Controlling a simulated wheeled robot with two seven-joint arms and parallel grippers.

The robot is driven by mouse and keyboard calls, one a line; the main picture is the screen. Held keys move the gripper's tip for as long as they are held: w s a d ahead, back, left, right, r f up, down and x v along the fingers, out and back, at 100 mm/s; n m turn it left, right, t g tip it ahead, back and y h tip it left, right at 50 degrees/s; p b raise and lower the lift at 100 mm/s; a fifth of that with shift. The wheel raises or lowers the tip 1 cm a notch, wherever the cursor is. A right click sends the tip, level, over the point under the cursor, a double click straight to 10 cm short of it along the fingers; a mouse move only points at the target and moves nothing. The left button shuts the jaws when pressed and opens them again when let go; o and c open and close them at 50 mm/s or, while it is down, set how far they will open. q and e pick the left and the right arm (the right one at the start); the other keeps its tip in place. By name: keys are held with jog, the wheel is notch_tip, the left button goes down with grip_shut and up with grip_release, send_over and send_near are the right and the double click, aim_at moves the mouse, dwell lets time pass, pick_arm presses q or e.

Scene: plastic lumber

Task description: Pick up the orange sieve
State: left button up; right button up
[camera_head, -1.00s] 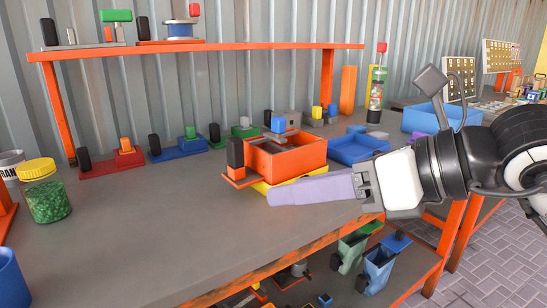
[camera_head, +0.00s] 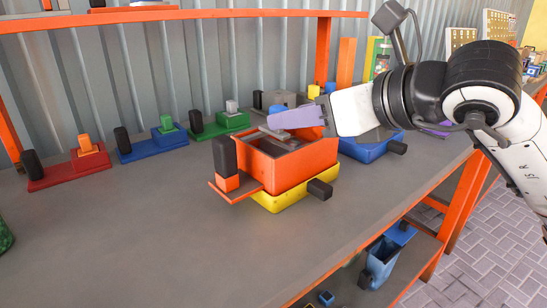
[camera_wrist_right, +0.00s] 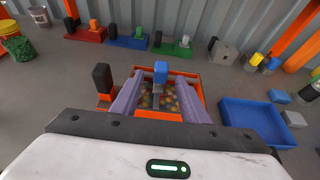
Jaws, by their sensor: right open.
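The orange sieve (camera_head: 305,166) is a box with a black upright handle (camera_head: 224,155) on a ledge at its left and a black grip low at its right. It sits on a yellow box (camera_head: 275,201) on the grey bench. My right gripper (camera_head: 277,122) is open above the sieve's back right part, with one purple finger clear. In the right wrist view, both fingers (camera_wrist_right: 160,80) reach over the sieve (camera_wrist_right: 187,72), spread apart. A grey bar with a blue block (camera_wrist_right: 161,70) shows between them, and small yellowish pieces lie inside. Whether a finger touches the sieve cannot be told. My left gripper is not in view.
A blue tray (camera_wrist_right: 255,122) stands close to the right of the sieve. Red (camera_head: 70,168), blue (camera_head: 152,145) and green (camera_head: 220,123) block sets line the back. An orange shelf (camera_head: 180,15) runs above.

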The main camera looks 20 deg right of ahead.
jog(key=x, duration=0.5)
jog(key=shift+a+r, duration=0.1)
jog(key=shift+a, duration=0.05)
grip_shut()
dwell(1.1)
jog(key=shift+r, duration=0.15)
